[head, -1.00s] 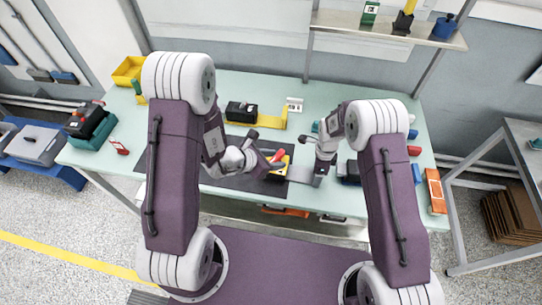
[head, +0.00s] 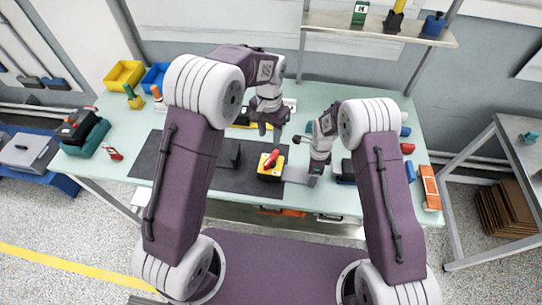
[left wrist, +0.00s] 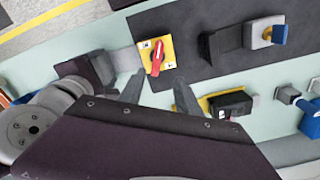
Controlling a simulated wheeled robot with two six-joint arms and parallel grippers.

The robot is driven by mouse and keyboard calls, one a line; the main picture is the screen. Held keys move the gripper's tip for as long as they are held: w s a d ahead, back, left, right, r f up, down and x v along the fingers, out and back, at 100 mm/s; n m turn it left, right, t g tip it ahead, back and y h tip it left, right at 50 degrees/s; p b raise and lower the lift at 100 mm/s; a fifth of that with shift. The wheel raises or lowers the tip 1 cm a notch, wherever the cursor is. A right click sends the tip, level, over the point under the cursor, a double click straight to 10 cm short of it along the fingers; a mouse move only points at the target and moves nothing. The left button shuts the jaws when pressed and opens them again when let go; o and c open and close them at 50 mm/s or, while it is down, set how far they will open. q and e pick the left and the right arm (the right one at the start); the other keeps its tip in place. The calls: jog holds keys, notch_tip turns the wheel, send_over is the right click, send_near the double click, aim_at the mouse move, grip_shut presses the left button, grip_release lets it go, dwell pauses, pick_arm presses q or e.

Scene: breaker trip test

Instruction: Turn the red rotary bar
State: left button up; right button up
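In the left wrist view the red bar (left wrist: 157,58) stands slightly slanted on the yellow face (left wrist: 168,50). My left gripper (head: 269,128) is behind and above the box, apart from the bar. Its two fingers (left wrist: 158,92) show spread and empty in the left wrist view.
A black block (head: 228,154) lies left of the yellow box on the mat (head: 200,172). A yellow-based black device (left wrist: 230,103) is behind my left gripper. Yellow (head: 124,74) and blue bins (head: 155,76) stand at the back left.

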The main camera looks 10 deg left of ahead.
aim_at(271, 157)
pick_arm(q)
jog(key=f, duration=1.2)
jog(key=shift+s+d, duration=0.15)
jog(key=shift+d, duration=0.1)
